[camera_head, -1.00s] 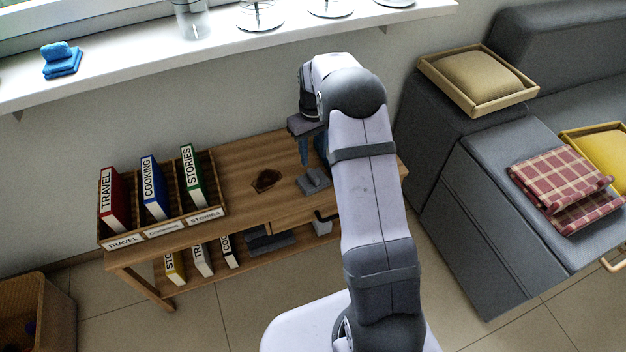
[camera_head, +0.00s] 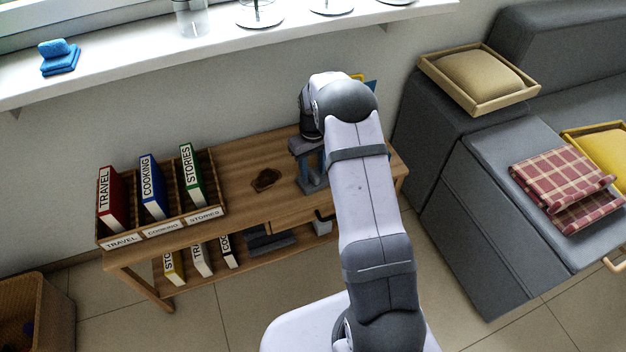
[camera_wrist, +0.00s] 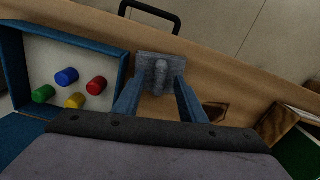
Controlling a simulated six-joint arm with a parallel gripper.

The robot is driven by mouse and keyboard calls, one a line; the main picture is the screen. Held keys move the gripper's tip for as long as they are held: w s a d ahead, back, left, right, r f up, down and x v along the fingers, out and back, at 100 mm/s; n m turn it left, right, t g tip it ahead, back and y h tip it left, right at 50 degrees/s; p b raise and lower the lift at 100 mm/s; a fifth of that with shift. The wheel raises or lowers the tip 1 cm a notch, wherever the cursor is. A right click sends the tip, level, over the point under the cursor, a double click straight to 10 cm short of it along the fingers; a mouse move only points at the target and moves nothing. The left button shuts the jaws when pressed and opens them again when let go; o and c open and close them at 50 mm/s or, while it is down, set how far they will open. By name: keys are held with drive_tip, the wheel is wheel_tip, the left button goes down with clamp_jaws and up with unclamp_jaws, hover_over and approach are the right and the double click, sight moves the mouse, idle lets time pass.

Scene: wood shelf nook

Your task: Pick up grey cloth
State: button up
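The grey cloth (camera_wrist: 160,68) lies on the wooden table, with a raised fold along its middle in the wrist view. In the head view only a bit of grey by the fingers (camera_head: 318,184) shows, and the arm hides part of the spot. My gripper (camera_wrist: 159,84) is open, its two blue fingers apart on either side of the fold. The fingertips are low, at the near edge of the cloth. I cannot tell whether they touch it.
A blue-rimmed tray (camera_wrist: 122,72) with several coloured pegs is left of the cloth in the wrist view. A dark brown patch (camera_head: 266,180) and a book rack (camera_head: 162,232) are to the left in the head view. A black handle (camera_wrist: 150,12) is at the table's front edge.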

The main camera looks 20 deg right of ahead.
sight(313, 173)
clamp_jaws()
drive_tip(key=shift+r, duration=0.1)
wheel_tip(313, 173, up, 10)
drive_tip(key=p, duration=0.1)
idle(0.6)
